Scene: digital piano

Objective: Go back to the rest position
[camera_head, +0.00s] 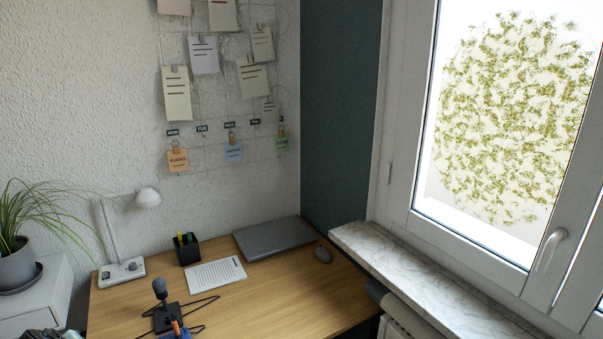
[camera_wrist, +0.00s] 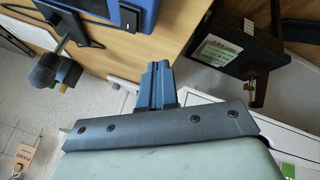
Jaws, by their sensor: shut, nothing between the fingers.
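My gripper (camera_wrist: 157,86) shows in the wrist view, its narrow blue-grey fingers together and empty. They stand out past the dark wrist plate and appear apart from the things around them. The gripper is not clearly seen in the head view. No rest position is marked in either view, and I cannot make out a piano.
The wooden desk (camera_head: 262,300) holds a lamp (camera_head: 121,270), black pen cup (camera_head: 187,250), white sheet (camera_head: 215,273), closed laptop (camera_head: 272,238), mouse (camera_head: 323,254) and microphone (camera_head: 160,290). Wall notes hang behind. A marble sill (camera_head: 415,272) borders the right. Front-right desk is clear.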

